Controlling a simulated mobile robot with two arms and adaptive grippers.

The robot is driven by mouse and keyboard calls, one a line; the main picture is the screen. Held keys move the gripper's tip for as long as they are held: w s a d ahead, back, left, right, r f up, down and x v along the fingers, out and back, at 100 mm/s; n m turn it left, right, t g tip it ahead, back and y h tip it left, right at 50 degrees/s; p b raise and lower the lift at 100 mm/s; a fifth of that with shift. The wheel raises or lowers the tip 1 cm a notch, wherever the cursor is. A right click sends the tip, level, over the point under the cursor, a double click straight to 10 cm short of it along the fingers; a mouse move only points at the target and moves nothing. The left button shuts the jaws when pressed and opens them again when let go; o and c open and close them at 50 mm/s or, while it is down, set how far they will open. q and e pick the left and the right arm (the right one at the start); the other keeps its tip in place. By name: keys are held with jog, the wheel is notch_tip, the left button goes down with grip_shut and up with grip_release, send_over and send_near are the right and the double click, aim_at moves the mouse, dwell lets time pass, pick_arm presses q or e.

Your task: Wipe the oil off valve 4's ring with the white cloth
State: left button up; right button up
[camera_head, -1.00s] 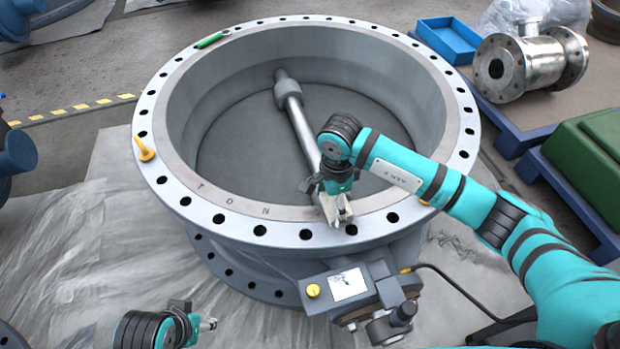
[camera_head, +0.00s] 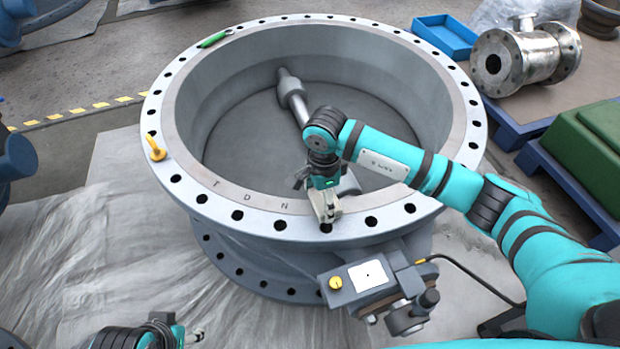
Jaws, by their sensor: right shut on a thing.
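The large grey valve (camera_head: 447,150) stands upright on the floor sheet with its pale, bolt-holed ring facing up. I cannot read a number on it, and no oil patch stands out. My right gripper (camera_head: 327,212) points down at the near part of the ring, right of the printed letters. It is shut on a small whitish bundle, taken as the white cloth (camera_head: 326,203), which appears to touch the ring. Fingers and cloth are hard to tell apart. My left gripper (camera_head: 190,336) hangs low at the bottom left, away from the valve; its jaws are too small to judge.
A green tool (camera_head: 214,39) and a yellow hook-like piece (camera_head: 155,149) sit on the ring. A grey actuator (camera_head: 372,283) with a cable juts out in front. A blue tray (camera_head: 444,36), metal pipe fitting (camera_head: 520,60) and green box (camera_head: 597,150) are at right.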

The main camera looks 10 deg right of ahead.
jog(key=shift+a+r, duration=0.2)
jog(key=shift+a, duration=0.05)
jog(key=shift+d+r+p, duration=0.2)
jog(key=shift+r+p, duration=0.35)
jog(key=shift+r, duration=0.9)
jog(key=shift+a+r+p, duration=0.1)
jog(key=shift+r+p, duration=0.8)
jog(key=shift+r, duration=0.25)
pick_arm(q)
notch_tip(320, 180, down, 13)
jog(key=p, duration=0.1)
jog(key=shift+s+a+f+g, duration=0.15)
jog(key=shift+s+a+g, duration=0.15)
jog(key=shift+s+a, duration=0.1)
pick_arm(e)
jog(key=shift+r, duration=1.2)
